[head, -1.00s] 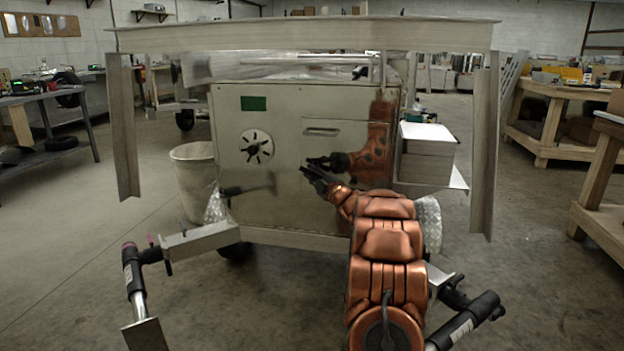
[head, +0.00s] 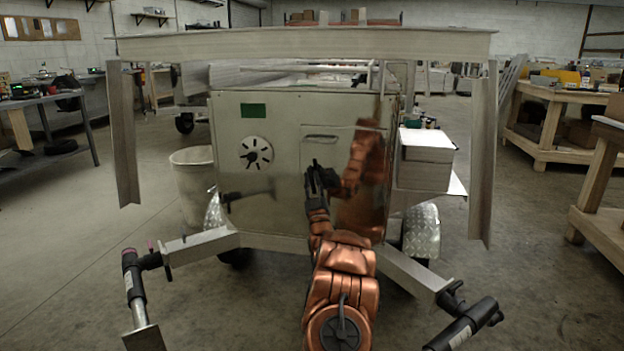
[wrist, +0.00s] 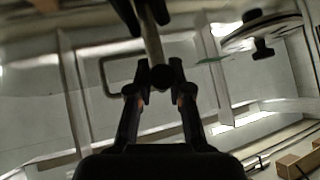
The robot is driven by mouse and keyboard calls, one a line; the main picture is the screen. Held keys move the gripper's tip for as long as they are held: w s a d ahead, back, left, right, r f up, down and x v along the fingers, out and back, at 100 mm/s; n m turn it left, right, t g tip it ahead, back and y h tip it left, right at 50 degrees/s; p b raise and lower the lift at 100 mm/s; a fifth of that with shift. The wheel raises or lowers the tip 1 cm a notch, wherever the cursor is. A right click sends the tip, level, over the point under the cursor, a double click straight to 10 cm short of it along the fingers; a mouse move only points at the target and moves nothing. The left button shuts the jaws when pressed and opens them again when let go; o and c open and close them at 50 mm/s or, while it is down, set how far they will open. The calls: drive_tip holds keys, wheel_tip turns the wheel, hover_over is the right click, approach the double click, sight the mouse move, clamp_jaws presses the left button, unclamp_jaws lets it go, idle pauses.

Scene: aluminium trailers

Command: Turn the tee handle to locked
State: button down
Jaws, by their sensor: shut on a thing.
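The trailer's metal front box (head: 285,215) stands straight ahead. My gripper (head: 316,170) is in front of its reflective panel, just below a recessed pull (head: 321,138). In the wrist view, my gripper (wrist: 160,76) is shut on the dark end of what looks like the tee handle (wrist: 152,42), whose pale shaft runs up between the fingers towards the panel. In the head view, my gripper hides this handle. The handle's exact angle and any lock marks cannot be made out.
A slotted round disc (head: 256,152) and a dark bar-like fitting (head: 245,194) are left of my gripper. A pale beam (head: 305,41) crosses above, with uprights at both sides. Angled frame arms (head: 205,243) flank the box below. A bin (head: 190,185) stands left.

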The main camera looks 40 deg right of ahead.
drive_tip(key=shift+m+g+h, duration=0.6)
drive_tip(key=shift+m+h, duration=0.55)
drive_tip(key=shift+m, duration=0.2)
drive_tip(key=shift+m+g+h, duration=0.6)
drive_tip(key=shift+m+h, duration=0.55)
drive_tip(key=shift+m, duration=0.2)
drive_tip(key=shift+m+g+h, duration=0.3)
drive_tip(key=shift+m+g, duration=0.1)
drive_tip(key=shift+m, duration=0.1)
drive_tip(key=c, duration=1.1)
unclamp_jaws()
drive_tip(key=v, duration=1)
drive_tip(key=shift+d, duration=0.1)
drive_tip(key=shift+f, duration=0.2)
drive_tip(key=shift+v, duration=0.85)
